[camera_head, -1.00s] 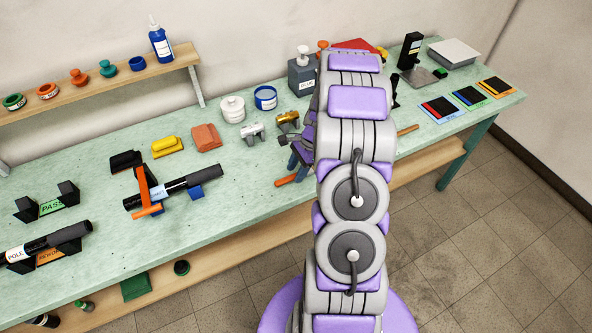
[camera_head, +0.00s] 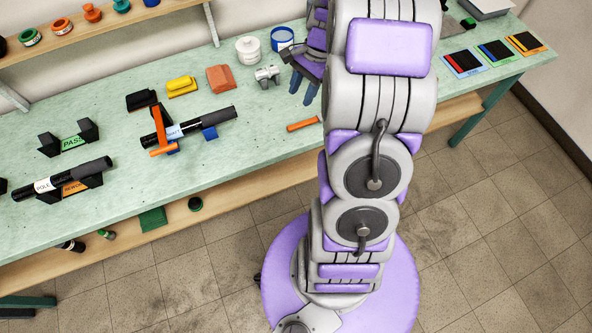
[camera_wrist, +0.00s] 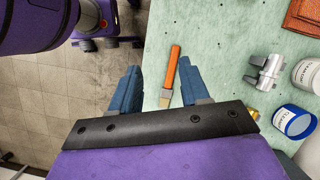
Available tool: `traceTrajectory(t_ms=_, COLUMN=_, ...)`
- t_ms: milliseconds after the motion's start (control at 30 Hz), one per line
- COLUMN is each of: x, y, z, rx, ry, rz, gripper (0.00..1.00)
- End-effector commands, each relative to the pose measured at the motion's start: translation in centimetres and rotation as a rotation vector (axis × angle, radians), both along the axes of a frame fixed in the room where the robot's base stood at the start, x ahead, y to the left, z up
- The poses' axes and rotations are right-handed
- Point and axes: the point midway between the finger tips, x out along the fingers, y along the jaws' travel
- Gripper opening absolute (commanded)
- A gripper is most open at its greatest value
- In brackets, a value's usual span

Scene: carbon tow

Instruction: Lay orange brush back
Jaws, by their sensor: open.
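The orange brush lies on the green bench top (camera_head: 245,150) near its front edge. Its orange handle (camera_head: 303,124) shows in the head view, with the far end hidden behind my arm. In the wrist view the whole brush (camera_wrist: 173,66) shows, with pale bristles pointing toward my gripper. My gripper (camera_head: 302,90) is open and empty above the bench, just behind the handle in the head view. In the wrist view the brush lies beyond and between the open fingers (camera_wrist: 158,80), nearer the right one, and apart from them.
A grey metal fitting (camera_head: 267,75), a white jar (camera_head: 249,50) and a blue-rimmed tin (camera_head: 282,40) stand close to my gripper. A black tube with an orange clamp (camera_head: 195,127) rests at left.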

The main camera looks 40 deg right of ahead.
Motion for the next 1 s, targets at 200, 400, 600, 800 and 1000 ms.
traceTrajectory(t_ms=200, x=-3.4, y=8.1, z=4.8, rx=-0.045, ry=-0.035, rz=0.339, gripper=0.46)
traceTrajectory(t_ms=400, x=-8.1, y=13.7, z=7.8, rx=-0.081, ry=-0.063, rz=0.641, gripper=0.46)
traceTrajectory(t_ms=600, x=-14.0, y=17.8, z=9.6, rx=-0.114, ry=-0.088, rz=0.941, gripper=0.46)
traceTrajectory(t_ms=800, x=-19.9, y=20.3, z=10.3, rx=-0.142, ry=-0.11, rz=1.221, gripper=0.46)
traceTrajectory(t_ms=1000, x=-23.8, y=20.9, z=10.1, rx=-0.156, ry=-0.119, rz=1.4, gripper=0.46)
